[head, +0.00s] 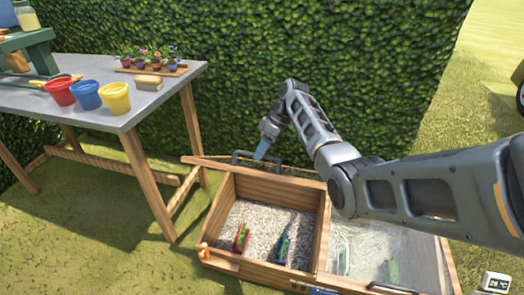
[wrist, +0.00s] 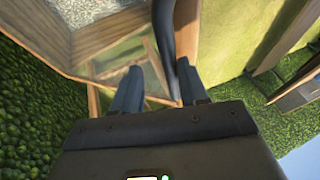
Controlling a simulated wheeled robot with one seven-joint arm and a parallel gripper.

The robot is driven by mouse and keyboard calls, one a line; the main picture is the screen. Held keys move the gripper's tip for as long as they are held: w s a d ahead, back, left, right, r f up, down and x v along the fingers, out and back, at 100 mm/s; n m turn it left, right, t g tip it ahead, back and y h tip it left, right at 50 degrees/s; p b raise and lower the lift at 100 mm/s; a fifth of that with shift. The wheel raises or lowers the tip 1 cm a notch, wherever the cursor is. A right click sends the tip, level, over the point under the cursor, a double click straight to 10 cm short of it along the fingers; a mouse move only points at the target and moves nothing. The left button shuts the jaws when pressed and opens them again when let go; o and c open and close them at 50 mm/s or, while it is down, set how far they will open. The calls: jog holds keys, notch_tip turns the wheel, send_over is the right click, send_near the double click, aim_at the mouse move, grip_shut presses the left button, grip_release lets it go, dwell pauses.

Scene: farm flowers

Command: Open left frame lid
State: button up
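The cold frame is a wooden box (head: 226,215) on the grass, with two compartments. The left lid (head: 215,165) is raised at the back, seen nearly edge-on in the head view; its wood and glass also show in the wrist view (wrist: 92,100). Its dark handle (head: 240,154) stands near my gripper (head: 262,150). In the wrist view the handle (wrist: 164,40) runs down between the fingers of my gripper (wrist: 158,88), closer to the right finger. The fingers are apart; a grip on the handle does not show. The left compartment is uncovered.
The right lid (head: 365,262) is down over its compartment. A table (head: 150,100) with red, blue and yellow pots (head: 88,97) stands at left. A hedge (head: 260,60) is close behind the frame.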

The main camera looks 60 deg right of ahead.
jog(key=v, duration=0.7)
jog(key=shift+r+p, duration=0.15)
jog(key=shift+p, duration=0.2)
jog(key=shift+s, duration=0.15)
